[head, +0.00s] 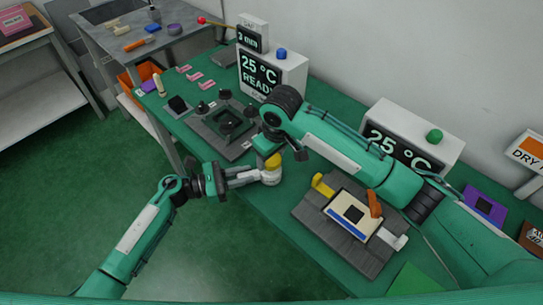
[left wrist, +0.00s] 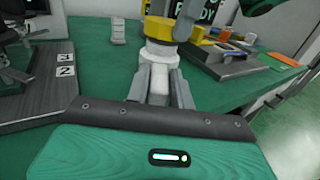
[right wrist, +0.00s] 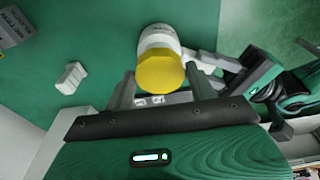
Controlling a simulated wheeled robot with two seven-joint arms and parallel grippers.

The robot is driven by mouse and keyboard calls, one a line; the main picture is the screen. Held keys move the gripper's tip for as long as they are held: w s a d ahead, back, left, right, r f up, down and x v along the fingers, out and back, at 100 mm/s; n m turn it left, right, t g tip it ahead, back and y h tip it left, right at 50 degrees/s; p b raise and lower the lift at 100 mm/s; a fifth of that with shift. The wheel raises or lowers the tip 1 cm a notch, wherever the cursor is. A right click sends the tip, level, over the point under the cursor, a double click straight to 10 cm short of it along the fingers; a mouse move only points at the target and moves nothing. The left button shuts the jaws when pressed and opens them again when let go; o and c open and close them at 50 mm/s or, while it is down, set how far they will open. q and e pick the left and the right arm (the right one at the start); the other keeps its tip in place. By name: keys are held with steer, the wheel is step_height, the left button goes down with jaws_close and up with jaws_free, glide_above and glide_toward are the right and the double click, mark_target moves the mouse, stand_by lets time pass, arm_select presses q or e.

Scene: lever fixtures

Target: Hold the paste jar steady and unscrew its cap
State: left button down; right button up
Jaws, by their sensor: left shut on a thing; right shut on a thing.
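The paste jar has a white body (head: 271,177) and a yellow cap (head: 273,161), and stands upright near the front edge of the green table. My left gripper (head: 258,177) reaches in from the left and is shut on the white body; its fingers flank the body in the left wrist view (left wrist: 158,78). My right gripper comes down from above and is shut on the yellow cap. In the right wrist view the cap (right wrist: 160,73) lies between the right fingers (right wrist: 162,82). The cap still sits on the body. In the head view the right fingertips are partly hidden by the arm.
A dark fixture (head: 226,124) with black clamps stands left of the jar. A grey board (head: 345,250) with a white-and-blue device and an orange lever lies to the right. Display boxes (head: 290,70) stand along the wall. A small white block (right wrist: 70,78) lies near the jar.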

steer(key=shift+r, duration=0.1)
steer(key=shift+r, duration=1.4)
arm_select(q)
steer(key=c, duration=1.1)
jaws_free()
steer(key=v, duration=1.2)
